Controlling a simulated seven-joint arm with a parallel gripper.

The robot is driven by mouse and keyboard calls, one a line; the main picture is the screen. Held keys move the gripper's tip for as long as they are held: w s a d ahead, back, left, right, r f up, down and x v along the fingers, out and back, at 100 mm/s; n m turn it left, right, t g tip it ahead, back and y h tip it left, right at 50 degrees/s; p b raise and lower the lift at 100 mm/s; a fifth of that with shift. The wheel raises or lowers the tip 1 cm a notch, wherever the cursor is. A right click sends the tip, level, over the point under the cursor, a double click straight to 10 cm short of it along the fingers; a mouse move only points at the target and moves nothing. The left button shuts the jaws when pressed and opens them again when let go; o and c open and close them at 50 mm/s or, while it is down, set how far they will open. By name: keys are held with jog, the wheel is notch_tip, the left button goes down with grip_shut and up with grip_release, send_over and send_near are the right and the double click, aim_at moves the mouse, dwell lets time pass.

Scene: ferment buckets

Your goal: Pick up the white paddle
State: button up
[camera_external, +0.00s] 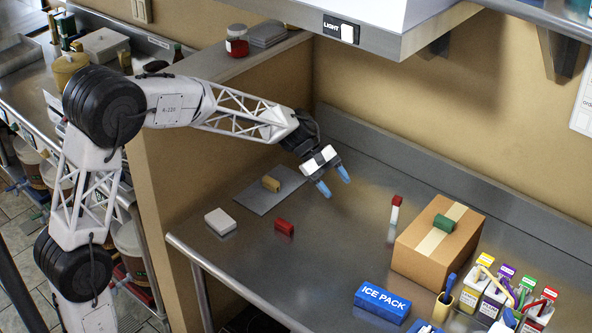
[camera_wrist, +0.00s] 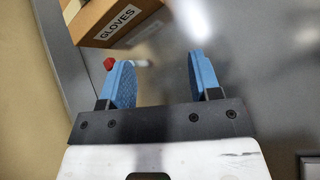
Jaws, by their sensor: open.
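I cannot make out a clear white paddle in either view. A small upright white piece with a red top (camera_external: 394,216) stands on the steel counter left of the cardboard box; a red and white piece (camera_wrist: 142,63) shows beyond the left finger in the wrist view. A flat white block (camera_external: 220,221) lies near the counter's left front edge. My gripper (camera_external: 333,181) has blue fingertips and hangs above the back left of the counter. In the wrist view my gripper (camera_wrist: 161,78) is open, with nothing between the fingers.
A cardboard box (camera_external: 415,257) with a green block (camera_external: 443,223) on top stands at right. Coloured-tag containers (camera_external: 500,290) and a blue ice pack (camera_external: 382,302) are in front. A red block (camera_external: 284,227) and a tan block (camera_external: 271,183) lie at left.

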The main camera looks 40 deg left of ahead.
aim_at(401, 203)
jog(key=w+d+f+n+h, duration=0.2)
jog(key=w+f, duration=0.3)
jog(key=w, duration=0.4)
jog(key=w+d+f+n+t+h, duration=0.1)
jog(key=w+f+n, duration=0.3)
jog(key=w, duration=0.5)
jog(key=shift+w+d+f+h, duration=0.15)
jog(key=shift+d+f+h, duration=0.25)
jog(key=shift+d+f, duration=0.45)
jog(key=shift+a+f, duration=0.1)
jog(key=shift+x, duration=1.3)
jog(key=shift+x, duration=2.6)
jog(key=shift+w, duration=0.1)
